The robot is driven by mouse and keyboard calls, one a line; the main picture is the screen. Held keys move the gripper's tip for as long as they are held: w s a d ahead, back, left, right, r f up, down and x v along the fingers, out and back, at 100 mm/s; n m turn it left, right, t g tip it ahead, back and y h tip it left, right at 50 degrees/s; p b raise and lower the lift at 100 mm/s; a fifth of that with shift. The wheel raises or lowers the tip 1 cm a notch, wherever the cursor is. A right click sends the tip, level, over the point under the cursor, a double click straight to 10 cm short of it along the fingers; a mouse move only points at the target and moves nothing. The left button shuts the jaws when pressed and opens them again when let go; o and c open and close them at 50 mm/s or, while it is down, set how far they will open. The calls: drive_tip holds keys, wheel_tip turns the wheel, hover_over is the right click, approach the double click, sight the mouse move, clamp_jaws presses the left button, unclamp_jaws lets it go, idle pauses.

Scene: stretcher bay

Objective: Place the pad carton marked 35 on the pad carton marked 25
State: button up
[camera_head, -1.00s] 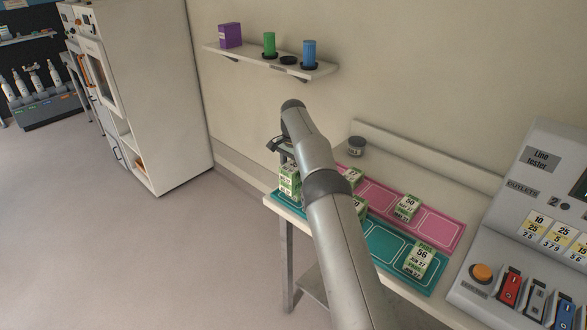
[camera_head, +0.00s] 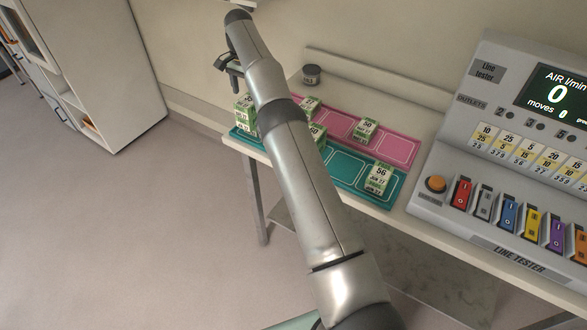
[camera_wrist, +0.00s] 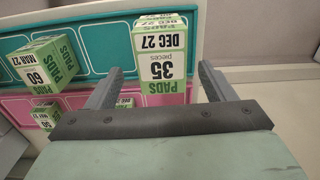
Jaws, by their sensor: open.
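The pad carton marked 35 (camera_wrist: 161,62) is green and white and lies between my gripper's two spread fingers (camera_wrist: 160,85) in the wrist view. The fingers stand apart from its sides. In the head view my gripper (camera_head: 236,86) hangs just above a green-and-white carton stack (camera_head: 245,112) at the left end of the teal mat. It looks like one carton on another, but its numbers are too small to read. No marking 25 is readable on any carton, so I cannot tell which carton that is.
My arm partly covers others. A dark jar (camera_head: 312,75) stands behind; the line tester (camera_head: 475,130) is right.

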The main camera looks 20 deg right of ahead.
drive_tip(key=shift+n, duration=0.5)
drive_tip(key=r, duration=0.1)
drive_tip(key=s+r, duration=0.1)
drive_tip(key=r, duration=0.1)
drive_tip(key=s+r, duration=0.1)
drive_tip(key=r, duration=0.1)
drive_tip(key=shift+d+r, duration=0.15)
drive_tip(key=shift+r, duration=0.1)
drive_tip(key=s+r+n, duration=0.2)
drive_tip(key=s+r, duration=0.3)
drive_tip(key=s, duration=0.5)
drive_tip(key=s+r+n, duration=0.2)
drive_tip(key=s+r, duration=0.3)
drive_tip(key=s, duration=0.5)
drive_tip(key=s+f+n, duration=0.2)
drive_tip(key=s+f, duration=0.2)
drive_tip(key=s, duration=1)
drive_tip(key=s+f+n+t, duration=0.1)
drive_tip(key=s+f+n, duration=0.2)
drive_tip(key=s, duration=1.2)
drive_tip(key=shift+a+f, duration=0.2)
drive_tip(key=shift+f, duration=0.65)
drive_tip(key=shift+d, duration=0.1)
